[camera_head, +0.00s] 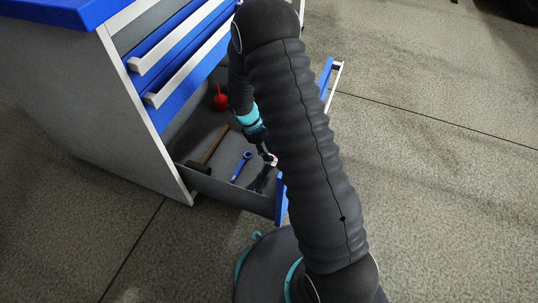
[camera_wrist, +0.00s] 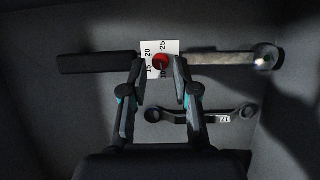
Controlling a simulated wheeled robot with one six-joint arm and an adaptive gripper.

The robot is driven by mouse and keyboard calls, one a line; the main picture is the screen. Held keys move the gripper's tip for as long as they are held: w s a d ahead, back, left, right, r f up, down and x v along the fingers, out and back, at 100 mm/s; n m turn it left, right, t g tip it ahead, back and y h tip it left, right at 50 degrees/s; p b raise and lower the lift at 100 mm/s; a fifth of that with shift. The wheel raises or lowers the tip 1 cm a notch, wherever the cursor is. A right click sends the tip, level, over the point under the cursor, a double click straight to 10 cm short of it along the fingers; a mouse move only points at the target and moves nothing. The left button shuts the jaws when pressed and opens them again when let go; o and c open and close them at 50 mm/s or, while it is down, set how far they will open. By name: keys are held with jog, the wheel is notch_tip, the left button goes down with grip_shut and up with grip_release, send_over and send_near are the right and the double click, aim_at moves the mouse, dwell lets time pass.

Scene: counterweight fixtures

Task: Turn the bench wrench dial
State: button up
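The bench wrench lies in the wrist view with a black handle (camera_wrist: 97,63) at left and a pale metal shaft (camera_wrist: 222,59) ending in a round head at right. Its red dial (camera_wrist: 160,60) sits at the middle, over a white scale plate (camera_wrist: 147,48) with printed numbers. My gripper (camera_wrist: 160,66) is open, one finger on each side of the dial, and looks empty. Whether the fingers touch the dial is unclear. In the head view my gripper (camera_head: 265,152) reaches down into the open drawer, partly hidden by my arm.
The open drawer (camera_head: 232,193) of a blue and grey cabinet (camera_head: 70,95) holds a wooden-handled hammer (camera_head: 214,145), a blue wrench (camera_head: 241,166) and a red object (camera_head: 220,99). A dark wrench (camera_wrist: 205,116) lies below the dial in the wrist view. Drawer walls surround my gripper.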

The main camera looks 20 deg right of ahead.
jog(key=shift+x, duration=0.75)
grip_shut()
jog(key=shift+m, duration=0.4)
jog(key=m+y, duration=0.1)
jog(key=m, duration=0.1)
jog(key=m+g+y, duration=0.1)
jog(key=m, duration=0.2)
jog(key=shift+w+d+m+p, duration=0.2)
jog(key=shift+m+p, duration=0.1)
jog(key=shift+p, duration=0.1)
jog(key=m+y, duration=0.1)
jog(key=m, duration=0.3)
jog(key=m+y, duration=0.1)
jog(key=m, duration=0.1)
jog(key=shift+d+m+g+y, duration=0.25)
jog(key=shift+m+g+y, duration=0.05)
jog(key=shift+g, duration=0.1)
